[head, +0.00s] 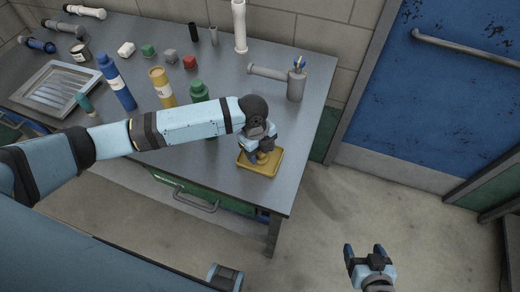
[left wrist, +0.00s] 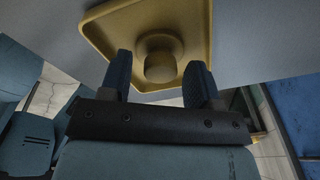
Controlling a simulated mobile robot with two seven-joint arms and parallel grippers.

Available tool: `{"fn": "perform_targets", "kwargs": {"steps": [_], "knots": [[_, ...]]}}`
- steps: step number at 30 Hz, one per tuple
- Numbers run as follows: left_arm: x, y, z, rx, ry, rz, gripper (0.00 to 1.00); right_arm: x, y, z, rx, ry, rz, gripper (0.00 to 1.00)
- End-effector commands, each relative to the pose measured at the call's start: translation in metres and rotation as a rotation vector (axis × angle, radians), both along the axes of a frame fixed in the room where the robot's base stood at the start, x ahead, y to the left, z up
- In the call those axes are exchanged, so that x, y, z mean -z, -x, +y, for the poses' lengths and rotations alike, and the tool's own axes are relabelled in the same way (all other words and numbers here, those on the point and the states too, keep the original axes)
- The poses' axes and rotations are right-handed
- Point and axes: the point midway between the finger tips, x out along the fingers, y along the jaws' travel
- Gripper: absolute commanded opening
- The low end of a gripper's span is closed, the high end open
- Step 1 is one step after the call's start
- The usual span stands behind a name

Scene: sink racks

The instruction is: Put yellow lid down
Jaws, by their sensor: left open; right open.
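The yellow lid (head: 262,168) lies flat on the grey table near its front right corner, with a round knob in its middle. In the left wrist view the lid (left wrist: 190,16) fills the top centre, and its knob (left wrist: 160,62) stands between the fingers. My left gripper (head: 259,154) is over the lid; in the left wrist view its fingers (left wrist: 158,80) are open, one on each side of the knob, with gaps showing. My right gripper (head: 366,254) is open and empty above the floor, right of the table.
Small coloured cubes and a sink rack (head: 62,88) are further left.

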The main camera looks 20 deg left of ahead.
Motion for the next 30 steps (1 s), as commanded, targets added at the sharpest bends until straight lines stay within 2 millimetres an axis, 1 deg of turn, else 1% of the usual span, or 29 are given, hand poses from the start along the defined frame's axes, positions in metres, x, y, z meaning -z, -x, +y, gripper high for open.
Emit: {"fn": "perform_targets", "kwargs": {"steps": [5, 12, 16, 21, 30], "knots": [[-0.026, -0.002, 0.004, 0.0, 0.0, -0.005, 0.57, 0.002, 0.0, 0.0, 0.0, 0.001, 0.002, 0.75], [-0.078, -0.002, 0.01, 0.0, 0.001, -0.004, 0.57, 0.004, 0.001, 0.0, 0.0, 0.001, 0.004, 0.75], [-0.1, -0.003, 0.012, 0.0, 0.001, -0.003, 0.57, 0.005, 0.001, 0.0, 0.0, 0.001, 0.004, 0.75], [-0.116, -0.003, 0.014, 0.001, 0.001, -0.002, 0.57, 0.005, 0.001, 0.0, 0.0, 0.001, 0.004, 0.75], [-0.119, -0.002, 0.015, 0.0, 0.0, 0.0, 0.57, 0.004, 0.001, 0.0, 0.0, 0.001, 0.002, 0.75]]}}
